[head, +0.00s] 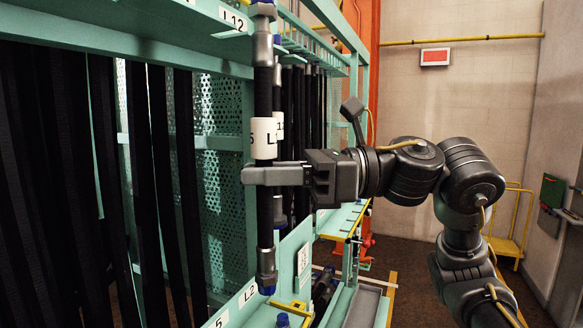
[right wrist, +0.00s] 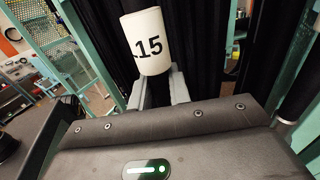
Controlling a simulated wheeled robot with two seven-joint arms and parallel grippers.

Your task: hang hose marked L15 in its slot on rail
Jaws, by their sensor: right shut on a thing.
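The hose (head: 263,99) is black with grey metal fittings and blue end caps, and hangs upright in the head view. Its white label (head: 264,138) is partly turned away there; in the right wrist view the label (right wrist: 148,41) reads "15" with part of a letter before it. My right gripper (head: 262,175) is shut on the hose just below the label. The teal rail (head: 185,46) runs across the upper left, with an "L12" tag (head: 232,19) close beside the hose top. The slot marked L15 cannot be made out. My left gripper is not in view.
Several black hoses (head: 75,180) hang at the left, and more (head: 305,105) hang behind the held hose. A lower teal shelf (head: 240,307) with tags lies below it. A perforated panel (head: 215,190) stands behind. Open floor (head: 420,240) is at the right.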

